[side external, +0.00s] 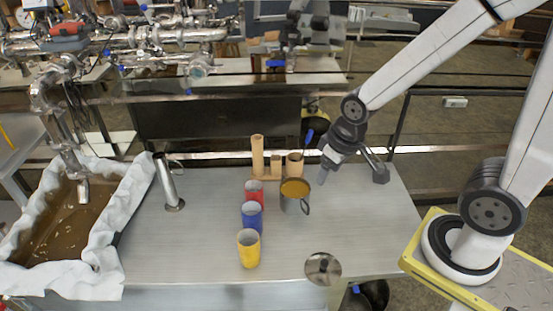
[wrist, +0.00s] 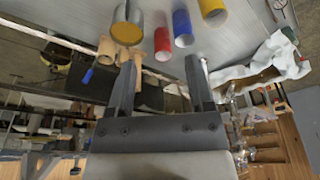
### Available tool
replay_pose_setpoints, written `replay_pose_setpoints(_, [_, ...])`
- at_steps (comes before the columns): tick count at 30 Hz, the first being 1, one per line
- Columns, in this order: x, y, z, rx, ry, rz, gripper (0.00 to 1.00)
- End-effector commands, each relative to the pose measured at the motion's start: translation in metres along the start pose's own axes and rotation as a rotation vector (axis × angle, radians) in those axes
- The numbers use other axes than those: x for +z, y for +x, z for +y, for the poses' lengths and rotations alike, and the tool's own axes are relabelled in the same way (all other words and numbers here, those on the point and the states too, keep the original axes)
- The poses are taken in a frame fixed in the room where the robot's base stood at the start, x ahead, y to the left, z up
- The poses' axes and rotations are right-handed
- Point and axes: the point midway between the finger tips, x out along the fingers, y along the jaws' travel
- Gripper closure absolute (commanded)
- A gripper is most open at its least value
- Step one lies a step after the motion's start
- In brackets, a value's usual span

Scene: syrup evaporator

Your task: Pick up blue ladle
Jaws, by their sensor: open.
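The ladle's lower part is hidden. My gripper (side external: 352,174) is open and empty, to the right of the blue handle, above the back right of the table. In the wrist view my gripper (wrist: 161,63) has its two fingers wide apart with nothing between them.
Several wooden cups (side external: 257,155) stand at the back. A metal pot (side external: 292,201) with amber contents stands in front of them, with red (side external: 254,188), blue (side external: 252,218) and yellow (side external: 249,249) cups to its left. A round lid (side external: 323,269) lies at the front. The table's right side is clear.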

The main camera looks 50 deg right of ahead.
Motion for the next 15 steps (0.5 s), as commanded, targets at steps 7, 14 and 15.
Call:
replay_pose_setpoints(7, [-0.006,-0.023,0.000,0.000,0.000,0.003,0.33])
replay_pose_setpoints(14, [-0.010,-0.041,0.000,0.000,0.000,0.004,0.33])
replay_pose_setpoints(15, [-0.013,-0.039,0.003,0.007,0.005,0.013,0.33])
